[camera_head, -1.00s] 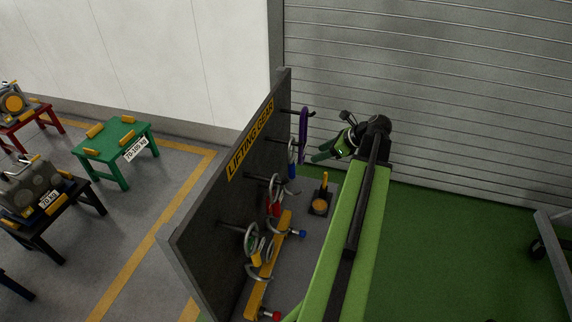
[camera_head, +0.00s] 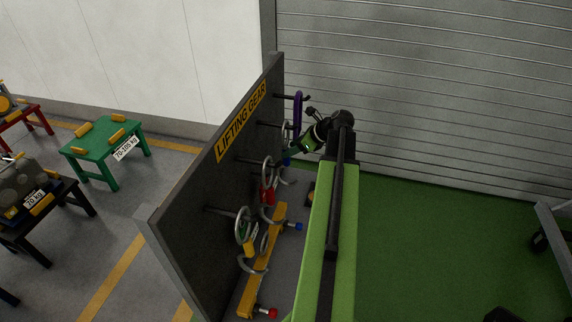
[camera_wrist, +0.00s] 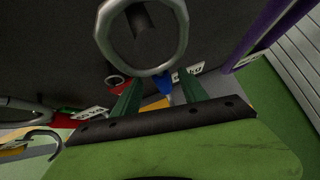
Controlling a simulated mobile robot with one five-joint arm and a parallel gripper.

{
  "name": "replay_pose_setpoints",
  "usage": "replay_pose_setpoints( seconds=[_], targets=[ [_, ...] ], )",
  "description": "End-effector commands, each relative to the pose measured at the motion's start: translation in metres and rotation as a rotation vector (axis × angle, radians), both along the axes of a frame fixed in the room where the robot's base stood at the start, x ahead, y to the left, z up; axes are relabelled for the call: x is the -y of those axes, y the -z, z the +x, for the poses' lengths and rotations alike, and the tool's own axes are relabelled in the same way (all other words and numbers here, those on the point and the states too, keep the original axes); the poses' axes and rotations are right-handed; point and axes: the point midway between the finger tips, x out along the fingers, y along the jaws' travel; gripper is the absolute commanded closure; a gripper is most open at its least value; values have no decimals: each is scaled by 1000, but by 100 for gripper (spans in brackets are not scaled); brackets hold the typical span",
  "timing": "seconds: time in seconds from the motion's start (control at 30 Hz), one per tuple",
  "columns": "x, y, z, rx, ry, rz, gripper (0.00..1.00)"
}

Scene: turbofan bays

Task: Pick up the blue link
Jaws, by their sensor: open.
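The blue link, a grey metal ring with a blue part below it, hangs on a peg of the dark lifting-gear board. In the head view its ring (camera_head: 285,131) shows, and my gripper (camera_head: 290,153) covers much of the rest. In the wrist view the large ring (camera_wrist: 140,68) looms close, above and in front of the fingertips. The blue part (camera_wrist: 164,82) shows between my two green fingers (camera_wrist: 160,80). My gripper is open, one finger on each side in the picture; whether they touch the link I cannot tell.
The board (camera_head: 190,190) stands left of my arm. A purple sling (camera_head: 297,115) hangs just beyond my gripper. A red link (camera_head: 267,185) and other rings hang nearer. A yellow beam (camera_head: 264,262) lies below. Green floor (camera_head: 430,230) at right is mostly open.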

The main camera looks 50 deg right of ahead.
Motion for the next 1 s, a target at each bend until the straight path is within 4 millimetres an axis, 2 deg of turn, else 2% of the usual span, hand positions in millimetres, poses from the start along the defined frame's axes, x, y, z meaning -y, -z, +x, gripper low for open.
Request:
replay_pose_setpoints(
  seconds=[0.03,0.17,0.43,0.8,1.0],
  targets=[
    [0,14,6,0,-1,0,49],
    [-4,31,22,-1,-3,0,49],
    [-6,29,26,0,1,0,50],
    [-5,29,26,0,1,0,99],
    [-5,29,25,0,1,0,100]
  ],
)
